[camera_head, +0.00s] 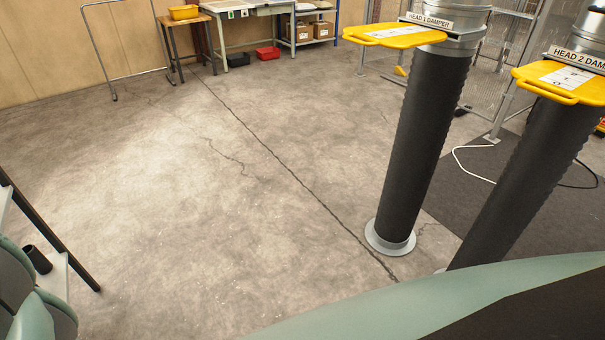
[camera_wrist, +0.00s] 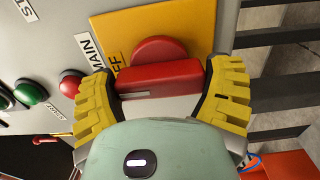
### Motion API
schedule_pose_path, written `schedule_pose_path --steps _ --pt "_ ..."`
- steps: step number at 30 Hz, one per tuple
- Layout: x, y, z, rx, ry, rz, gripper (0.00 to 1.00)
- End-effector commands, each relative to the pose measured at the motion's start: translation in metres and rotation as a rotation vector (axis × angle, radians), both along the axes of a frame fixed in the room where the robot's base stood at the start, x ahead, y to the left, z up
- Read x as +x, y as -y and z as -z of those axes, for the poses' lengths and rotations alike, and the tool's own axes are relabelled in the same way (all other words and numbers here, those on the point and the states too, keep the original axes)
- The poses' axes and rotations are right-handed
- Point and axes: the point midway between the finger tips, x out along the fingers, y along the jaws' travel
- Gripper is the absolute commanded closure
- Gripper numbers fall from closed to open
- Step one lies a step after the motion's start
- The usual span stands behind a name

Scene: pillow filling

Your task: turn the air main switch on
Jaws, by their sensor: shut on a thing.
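In the wrist view the main switch is a red rotary handle (camera_wrist: 158,76) with a round red hub behind it. It sits on a yellow plate (camera_wrist: 190,25) on a grey panel (camera_wrist: 50,30). A white label reads "MAIN", and the letters "FF" show on the plate, partly covered. My gripper (camera_wrist: 160,82) has one ridged yellow finger on each end of the red handle and is shut on it. The handle's bar lies nearly level in the picture, tilted slightly. The head view does not show the switch or my gripper.
A green button (camera_wrist: 30,92) and a red button (camera_wrist: 71,84) are left of the switch on the panel. Dark rails (camera_wrist: 285,70) are at the right. In the head view, black ducts (camera_head: 425,140) with yellow dampers (camera_head: 395,35) stand at the right; the concrete floor (camera_head: 200,200) is open.

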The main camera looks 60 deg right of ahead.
Motion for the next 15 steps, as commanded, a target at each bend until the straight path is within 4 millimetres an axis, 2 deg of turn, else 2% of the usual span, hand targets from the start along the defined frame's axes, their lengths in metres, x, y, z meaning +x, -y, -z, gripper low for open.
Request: schedule_pose_path --steps 8,15 --pt "0.0003 0.0000 -0.0014 0.013 -0.027 0.000 0.56" --pt "0.0012 0.0008 -0.0015 0.057 -0.144 0.004 0.57"
